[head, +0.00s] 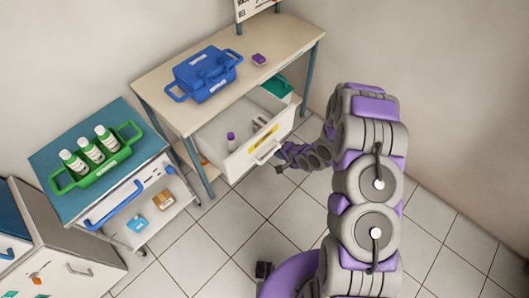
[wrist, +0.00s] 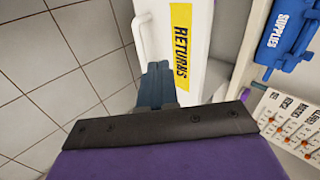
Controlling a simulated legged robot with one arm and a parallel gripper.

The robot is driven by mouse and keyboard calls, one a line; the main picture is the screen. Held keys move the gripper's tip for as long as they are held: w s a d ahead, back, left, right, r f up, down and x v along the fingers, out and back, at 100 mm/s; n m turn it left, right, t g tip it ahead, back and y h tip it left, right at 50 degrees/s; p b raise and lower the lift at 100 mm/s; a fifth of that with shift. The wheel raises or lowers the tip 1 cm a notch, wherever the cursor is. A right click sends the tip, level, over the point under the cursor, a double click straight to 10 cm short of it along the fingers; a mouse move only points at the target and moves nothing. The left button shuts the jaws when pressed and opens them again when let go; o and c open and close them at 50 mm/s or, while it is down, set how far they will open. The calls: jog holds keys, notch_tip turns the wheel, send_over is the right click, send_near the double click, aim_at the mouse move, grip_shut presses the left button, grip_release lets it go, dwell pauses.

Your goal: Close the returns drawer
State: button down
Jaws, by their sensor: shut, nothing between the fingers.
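The returns drawer (head: 250,138) is pulled out under the table, with bottles and other items showing inside in the head view. Its white front with a yellow RETURNS label (wrist: 181,42) fills the upper middle of the wrist view. A white bar handle (wrist: 140,35) is on that front, left of the label. My gripper (head: 281,158) is shut and empty, just in front of the drawer front near the handle's right side. The shut fingers also show in the wrist view (wrist: 157,82), close to the front; I cannot tell whether they touch it.
A blue supplies case (head: 208,74) and a small purple item (head: 259,59) sit on the tabletop (head: 165,80). A blue-topped cart (head: 100,130) at left carries a green tray with bottles (head: 95,155). The tiled floor (head: 220,240) in front is clear.

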jog(key=s+f, duration=0.1)
jog(key=b, duration=0.3)
send_near(254, 150)
jog(key=shift+m+y, duration=0.3)
jog(key=shift+y, duration=0.1)
jog(key=f, duration=0.1)
jog(key=w+a+f, duration=0.1)
jog(key=f, duration=0.2)
jog(key=shift+w+a+f, duration=0.15)
jog(key=shift+w+a, duration=0.1)
jog(key=shift+w, duration=0.1)
jog(key=shift+w+a, duration=0.2)
jog(key=shift+a, duration=0.25)
jog(key=shift+w+a, duration=0.25)
jog(key=shift+a, duration=0.2)
jog(key=shift+d, duration=0.15)
